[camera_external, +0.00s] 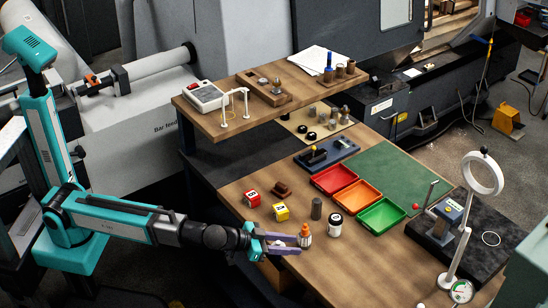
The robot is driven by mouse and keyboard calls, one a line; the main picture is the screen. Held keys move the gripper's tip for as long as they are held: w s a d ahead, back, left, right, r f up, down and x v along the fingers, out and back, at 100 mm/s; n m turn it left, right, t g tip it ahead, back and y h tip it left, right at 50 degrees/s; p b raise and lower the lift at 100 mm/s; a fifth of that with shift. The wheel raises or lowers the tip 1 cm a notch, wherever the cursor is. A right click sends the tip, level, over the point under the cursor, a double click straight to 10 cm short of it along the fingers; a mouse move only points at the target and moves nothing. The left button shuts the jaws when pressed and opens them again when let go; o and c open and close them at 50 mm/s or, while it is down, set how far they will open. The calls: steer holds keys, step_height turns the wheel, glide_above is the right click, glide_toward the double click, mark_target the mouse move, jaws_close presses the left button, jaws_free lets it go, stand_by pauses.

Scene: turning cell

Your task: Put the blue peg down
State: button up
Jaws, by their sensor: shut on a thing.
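My gripper (299,244) is low over the front part of the bench, its two purple fingers pointing right. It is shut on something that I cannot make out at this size. A small orange-and-white bottle (305,236) is right at the fingertips; I cannot tell whether it is between them or just behind. No blue peg shows clearly in the gripper. A slim blue upright piece (328,74) stands on the raised wooden shelf (232,125), beside brown cylinders (351,67); it may be a blue peg.
Red (334,179), orange (358,195) and green (381,214) trays lie beyond. A green mat (405,175) has free room.

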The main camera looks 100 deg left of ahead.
steer(key=shift+w+f+p, duration=0.25)
steer(key=shift+w+p, duration=0.55)
steer(key=shift+w, duration=1.7)
steer(key=shift+w+f+p, duration=0.2)
steer(key=shift+w+p, duration=0.6)
steer(key=shift+w, duration=1.75)
steer(key=shift+w+f+p, duration=0.25)
steer(key=shift+w+p, duration=0.55)
steer(key=shift+w, duration=1.7)
steer(key=shift+w, duration=0.45)
steer(key=shift+f+p, duration=1.05)
steer(key=shift+f, duration=0.7)
steer(key=shift+f, duration=0.15)
steer(key=o, duration=1.2)
